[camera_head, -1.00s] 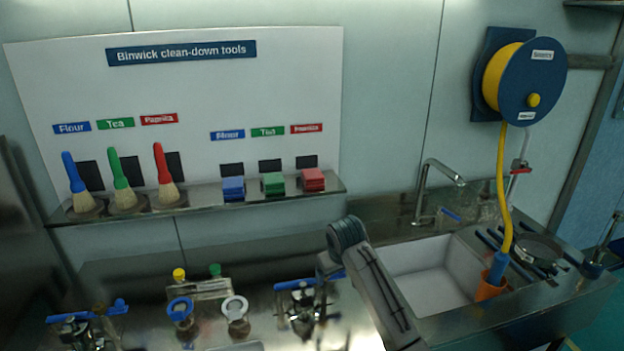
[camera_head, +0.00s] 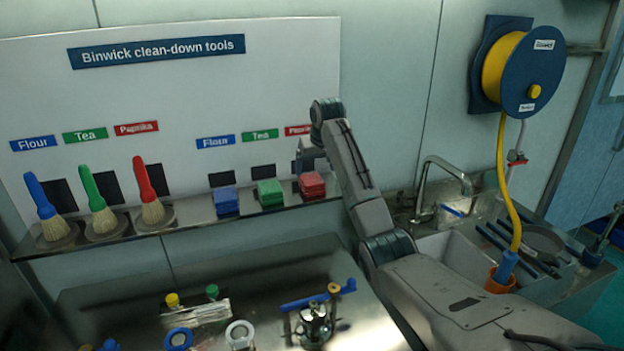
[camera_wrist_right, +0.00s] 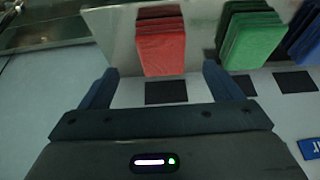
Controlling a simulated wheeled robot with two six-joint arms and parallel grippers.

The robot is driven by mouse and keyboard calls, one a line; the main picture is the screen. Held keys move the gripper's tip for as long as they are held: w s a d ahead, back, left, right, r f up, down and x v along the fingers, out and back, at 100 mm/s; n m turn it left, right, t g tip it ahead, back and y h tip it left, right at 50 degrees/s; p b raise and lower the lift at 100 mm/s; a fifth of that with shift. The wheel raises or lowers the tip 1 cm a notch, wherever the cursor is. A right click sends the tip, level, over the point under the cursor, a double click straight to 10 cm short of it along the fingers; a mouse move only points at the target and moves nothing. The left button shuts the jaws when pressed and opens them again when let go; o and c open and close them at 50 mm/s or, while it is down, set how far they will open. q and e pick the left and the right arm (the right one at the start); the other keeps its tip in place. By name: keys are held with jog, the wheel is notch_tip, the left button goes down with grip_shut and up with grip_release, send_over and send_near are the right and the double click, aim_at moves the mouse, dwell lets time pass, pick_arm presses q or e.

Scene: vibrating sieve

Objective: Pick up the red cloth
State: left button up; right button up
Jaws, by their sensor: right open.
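The red cloth (camera_head: 311,186) is a folded stack on the metal shelf under the Paprika label, at the right end of the cloth row. In the right wrist view the red cloth (camera_wrist_right: 160,42) lies ahead of the fingertips, between the two fingers' lines. My right gripper (camera_head: 305,155) is just above and behind the red cloth in the head view. It also shows in the right wrist view (camera_wrist_right: 160,80), open and empty. My left gripper is not in view.
The green cloth (camera_head: 269,193) sits close to the left of the red one, with the blue cloth (camera_head: 227,200) beyond it. Brushes stand farther left on the shelf (camera_head: 185,217). A tap (camera_head: 428,180) and sink (camera_head: 447,250) are at right. The tool board is behind.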

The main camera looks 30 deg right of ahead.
aim_at(312, 179)
jog(key=shift+w+f, duration=0.2)
jog(key=shift+f, duration=0.25)
jog(key=shift+w+a+f+p, duration=0.1)
jog(key=shift+w+f+p, duration=0.5)
jog(key=shift+w+f, duration=0.3)
jog(key=p+x, duration=0.2)
jog(key=shift+w+d+f, duration=0.2)
jog(key=shift+f, duration=0.15)
jog(key=shift+d+f+p, duration=0.15)
jog(key=shift+f+p, duration=0.3)
jog(key=shift+f, duration=0.1)
jog(key=shift+w+f, duration=0.2)
jog(key=shift+w, duration=0.1)
jog(key=c, duration=1.1)
